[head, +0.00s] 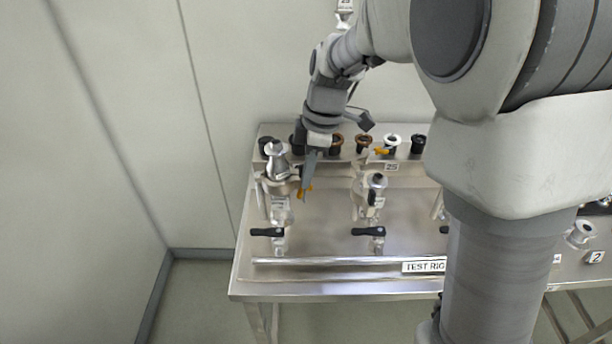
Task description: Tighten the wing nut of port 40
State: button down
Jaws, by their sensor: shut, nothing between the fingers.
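A steel port (277,160) with a clamped flange stands at the left of the metal bench. I cannot read its label, so I cannot tell from the picture whether it is port 40. A small orange wing nut (299,195) shows at the right side of its clamp. My gripper (307,182) points down beside this port, its fingertips at the wing nut and partly covering it. The fingers look shut, with nothing held between them. I cannot tell whether they touch the nut.
A second steel port (371,195) stands to the right. Black valve handles (267,232) stick out below the ports. Several fittings (362,143) line the back shelf, with a label reading 25 (391,167). A rail (330,261) runs along the bench front. A wall is at left.

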aim_at(311, 188)
jog(key=shift+d+f+y+b, duration=0.2)
jog(key=shift+d+y+b, duration=0.15)
jog(key=shift+y+b, duration=0.8)
jog(key=shift+d+f+y+b, duration=0.15)
jog(key=shift+d+y+b, duration=0.3)
jog(key=shift+b, duration=1.3)
jog(key=y+b, duration=0.2)
jog(key=b, duration=0.1)
jog(key=d+f+y+b, duration=0.1)
jog(key=b, duration=0.2)
jog(key=y+b, duration=0.2)
jog(key=b, duration=0.1)
jog(key=shift+d+f+y+b, duration=0.15)
jog(key=shift+d+y+b, duration=0.15)
jog(key=shift+b, duration=0.1)
jog(key=shift+f+b, duration=0.15)
jog(key=shift+b, duration=0.8)
jog(key=shift+d, duration=0.15)
jog(key=shift+s+d+r, duration=0.1)
jog(key=shift+d+r, duration=0.2)
jog(key=shift+d, duration=0.4)
